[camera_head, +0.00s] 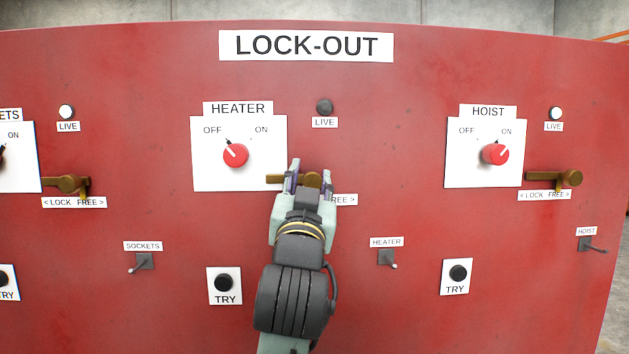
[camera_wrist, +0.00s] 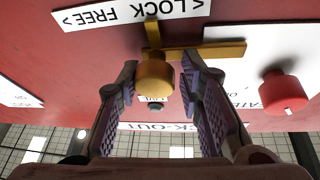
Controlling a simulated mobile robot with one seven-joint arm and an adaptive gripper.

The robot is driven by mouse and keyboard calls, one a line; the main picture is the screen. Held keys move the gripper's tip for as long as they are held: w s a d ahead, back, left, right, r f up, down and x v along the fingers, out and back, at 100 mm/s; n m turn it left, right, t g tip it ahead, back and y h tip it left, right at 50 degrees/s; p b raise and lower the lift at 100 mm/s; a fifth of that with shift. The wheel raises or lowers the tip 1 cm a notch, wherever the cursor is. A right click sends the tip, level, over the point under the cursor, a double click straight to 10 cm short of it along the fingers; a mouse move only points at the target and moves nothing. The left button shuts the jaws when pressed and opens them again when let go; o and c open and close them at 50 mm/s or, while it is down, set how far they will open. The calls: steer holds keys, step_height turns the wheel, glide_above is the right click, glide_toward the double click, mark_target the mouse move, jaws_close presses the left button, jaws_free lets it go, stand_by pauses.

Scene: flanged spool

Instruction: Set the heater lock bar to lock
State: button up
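The heater lock bar (camera_head: 274,179) is a brass bar with a round knob, lying level to the left of the knob with its left end at the heater plate's edge. In the wrist view its bar (camera_wrist: 222,50), knob (camera_wrist: 155,76) and short tab (camera_wrist: 152,34) show upside down. My gripper (camera_head: 310,170) is at the knob; in the wrist view its two fingers (camera_wrist: 157,72) stand open either side of it, with small gaps. The LOCK/FREE label (camera_head: 345,200) is mostly hidden by my gripper in the head view. The heater switch (camera_head: 236,155) points to OFF.
The heater lamp (camera_head: 324,107) is dark. The hoist lock bar (camera_head: 555,178) and sockets lock bar (camera_head: 65,184) sit to either side. A heater TRY button (camera_head: 223,283) and toggle (camera_head: 386,258) are lower on the red panel (camera_head: 420,150).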

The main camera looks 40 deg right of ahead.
steer(key=o, duration=0.3)
steer(key=v, duration=0.7)
steer(key=shift+a+f, duration=0.15)
steer(key=shift+a, duration=0.05)
stand_by(0.5)
